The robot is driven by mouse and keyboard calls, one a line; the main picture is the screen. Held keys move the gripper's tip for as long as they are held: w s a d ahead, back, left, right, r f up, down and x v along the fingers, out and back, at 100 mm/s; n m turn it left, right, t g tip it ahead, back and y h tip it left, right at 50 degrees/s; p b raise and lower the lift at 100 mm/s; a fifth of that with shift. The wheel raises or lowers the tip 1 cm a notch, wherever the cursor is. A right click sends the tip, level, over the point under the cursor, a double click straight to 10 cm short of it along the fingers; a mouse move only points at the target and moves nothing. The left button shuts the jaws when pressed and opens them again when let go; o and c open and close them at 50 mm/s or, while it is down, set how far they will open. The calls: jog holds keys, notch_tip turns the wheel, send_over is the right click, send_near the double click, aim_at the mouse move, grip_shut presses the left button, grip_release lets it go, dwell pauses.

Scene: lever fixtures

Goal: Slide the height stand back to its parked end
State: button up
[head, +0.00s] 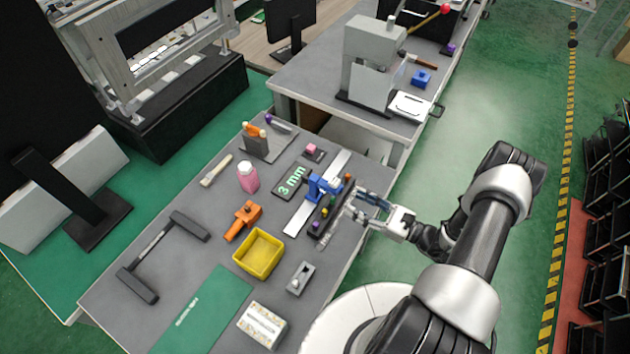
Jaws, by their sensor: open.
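The height stand appears to be the blue device (316,186) on a pale metal strip (298,219) on the near workbench. The strip runs slantwise, from lower left to upper right. The blue stand sits near the middle of it, with bare strip showing at both ends. A dark display reading "3 mm" (290,180) lies just left of it. My gripper (354,204) is open, to the right of the stand near the bench's right edge, and appears apart from it. Its exact height and gap to the stand are hard to tell.
A dark rack with small coloured pieces (318,224) lies between the strip and my gripper. A yellow bin (259,253), an orange clamp (243,220), a pink bottle (247,177) and a grey switch box (300,279) stand nearby. A grey press (373,62) stands on the far bench.

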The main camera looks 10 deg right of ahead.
aim_at(314, 182)
jog(key=b+x, duration=0.1)
jog(key=x, duration=1.4)
jog(key=shift+w+a, duration=0.1)
jog(key=shift+a, duration=0.05)
grip_shut()
